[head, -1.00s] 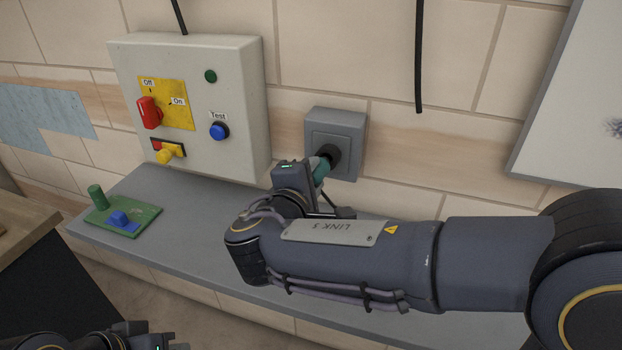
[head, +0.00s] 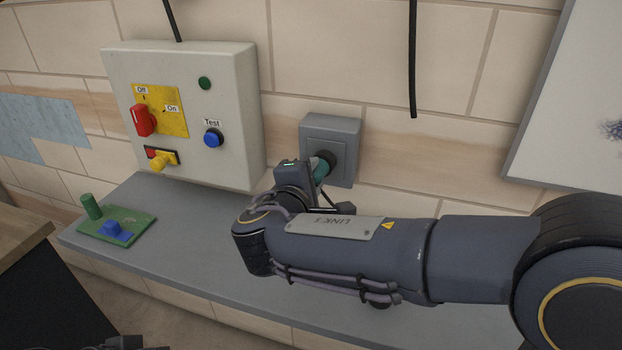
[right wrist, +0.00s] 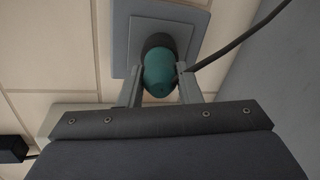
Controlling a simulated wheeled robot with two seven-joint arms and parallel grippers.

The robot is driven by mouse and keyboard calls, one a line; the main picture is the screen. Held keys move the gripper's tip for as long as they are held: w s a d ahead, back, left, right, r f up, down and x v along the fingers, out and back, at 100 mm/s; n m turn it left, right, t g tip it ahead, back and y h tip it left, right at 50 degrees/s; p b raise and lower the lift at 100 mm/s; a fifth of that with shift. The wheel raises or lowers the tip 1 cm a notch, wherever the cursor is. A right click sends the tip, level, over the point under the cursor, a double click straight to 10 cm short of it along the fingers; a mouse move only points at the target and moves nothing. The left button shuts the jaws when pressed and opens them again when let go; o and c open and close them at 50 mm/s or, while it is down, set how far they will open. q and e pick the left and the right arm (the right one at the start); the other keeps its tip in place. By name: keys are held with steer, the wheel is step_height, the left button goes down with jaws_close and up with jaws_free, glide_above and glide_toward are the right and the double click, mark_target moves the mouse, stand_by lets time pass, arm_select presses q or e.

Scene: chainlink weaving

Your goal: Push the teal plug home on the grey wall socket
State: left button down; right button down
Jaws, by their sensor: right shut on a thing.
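The teal plug (head: 320,173) is at the front of the grey wall socket (head: 346,137), with its dark end against or in the socket's round dark opening. I cannot tell how deep it sits. The plug (right wrist: 160,75) also shows in the right wrist view, in front of the socket's plate (right wrist: 132,62). My right gripper (right wrist: 160,88) is shut on the plug, one finger on each side of it. In the head view its fingers are mostly hidden behind its own body. My left gripper (head: 122,343) shows only as a dark bit at the bottom edge, its jaws unclear.
A switch box (head: 186,112) with a red knob, a yellow switch and a blue Test button hangs left of the socket. A green board (head: 118,226) with a green cylinder and blue block lies on the grey shelf (head: 195,240). A black cable (head: 413,60) hangs above right.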

steer(key=shift+w+d+f, duration=0.1)
steer(key=shift+w, duration=0.2)
steer(key=c, duration=1)
jaws_free()
steer(key=shift+o, duration=0.2)
steer(key=shift+s, duration=0.15)
steer(key=b+v, duration=0.1)
steer(key=v, duration=0.6)
steer(key=shift+s, duration=0.35)
